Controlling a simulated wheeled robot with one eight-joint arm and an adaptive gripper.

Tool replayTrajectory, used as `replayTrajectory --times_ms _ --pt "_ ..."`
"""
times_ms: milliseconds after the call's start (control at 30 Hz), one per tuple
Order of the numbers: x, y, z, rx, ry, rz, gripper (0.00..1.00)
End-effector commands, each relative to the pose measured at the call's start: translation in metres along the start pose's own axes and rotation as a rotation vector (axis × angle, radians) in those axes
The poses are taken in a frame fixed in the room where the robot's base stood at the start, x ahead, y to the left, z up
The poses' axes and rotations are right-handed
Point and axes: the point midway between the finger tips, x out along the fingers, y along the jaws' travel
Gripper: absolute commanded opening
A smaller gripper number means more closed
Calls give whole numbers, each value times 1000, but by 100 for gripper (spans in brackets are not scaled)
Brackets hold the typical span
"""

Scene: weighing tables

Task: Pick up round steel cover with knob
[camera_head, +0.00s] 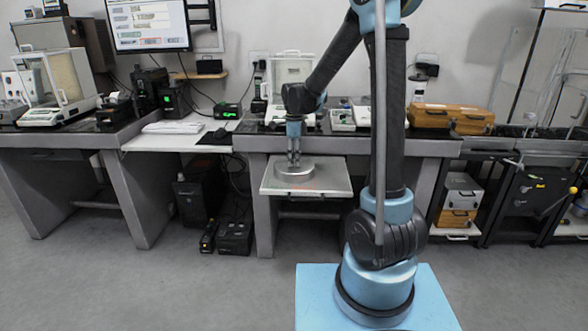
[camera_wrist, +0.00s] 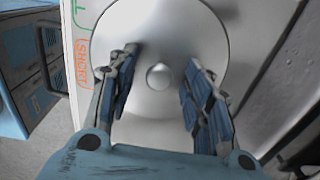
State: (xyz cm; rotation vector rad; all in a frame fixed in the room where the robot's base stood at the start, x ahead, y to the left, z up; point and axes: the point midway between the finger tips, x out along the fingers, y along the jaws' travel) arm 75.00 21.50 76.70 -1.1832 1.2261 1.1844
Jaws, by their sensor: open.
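The round steel cover (camera_head: 295,173) sits on a pull-out shelf (camera_head: 330,180) in front of the middle table in the head view. In the wrist view the cover (camera_wrist: 160,35) is a wide shiny disc with a round knob (camera_wrist: 160,76) at its centre. My gripper (camera_head: 294,158) points down just over the cover. In the wrist view my gripper (camera_wrist: 160,82) is open, with one blue-padded finger on each side of the knob. Both fingers appear apart from the knob. Whether the fingertips touch the disc is hard to tell.
The wrist view shows marked outlines and lettering (camera_wrist: 83,62) on the shelf beside the cover. Wooden boxes (camera_head: 445,117) are to the right. Floor in front is clear.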

Motion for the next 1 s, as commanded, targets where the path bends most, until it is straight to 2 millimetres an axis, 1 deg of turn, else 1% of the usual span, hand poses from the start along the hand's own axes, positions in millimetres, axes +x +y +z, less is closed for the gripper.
replayTrajectory --times_ms 33,233,533,667,767,1000 --pt "0 0 0 0 0 0 46" --pt "0 0 0 0 0 0 0" --pt "-1 0 0 0 0 0 0" --pt "-6 0 0 0 0 0 0" --pt "-17 0 0 0 0 0 0" --pt "-57 0 0 0 0 0 0"
